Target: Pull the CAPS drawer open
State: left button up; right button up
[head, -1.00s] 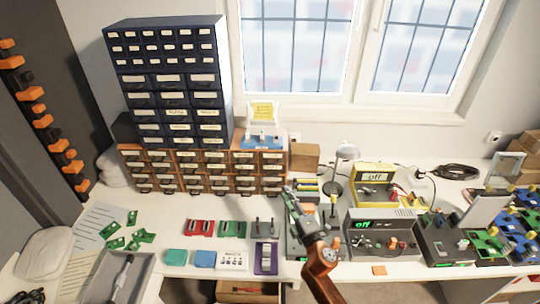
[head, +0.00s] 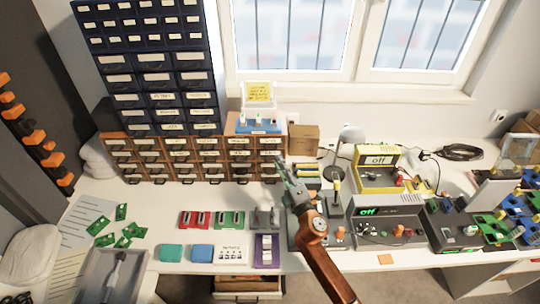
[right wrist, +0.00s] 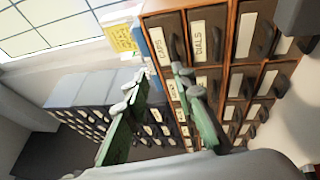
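The CAPS drawer (right wrist: 160,45) shows in the right wrist view, its label readable on a brown front, with a dark handle. It looks closed, beside the DIALS drawer (right wrist: 205,38). Both belong to the wooden drawer cabinet (head: 200,158) under the dark cabinet; the labels are too small to read in the head view. My right gripper (head: 282,170) is at the right end of the wooden cabinet. In the right wrist view its green fingers (right wrist: 160,82) are apart with nothing between them, and the tips point towards the drawer fronts. My left gripper is out of view.
The dark drawer cabinet (head: 152,65) stands on the wooden one, and a white stand with a yellow note (head: 259,93) beside it. Small parts lie in front.

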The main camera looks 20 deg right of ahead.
aim_at(274, 142)
jog(key=w+f+b, duration=0.1)
jog(key=w+b, duration=0.1)
jog(key=w, duration=0.6)
jog(key=shift+a, duration=0.45)
jog(key=shift+c, duration=0.4)
grip_shut()
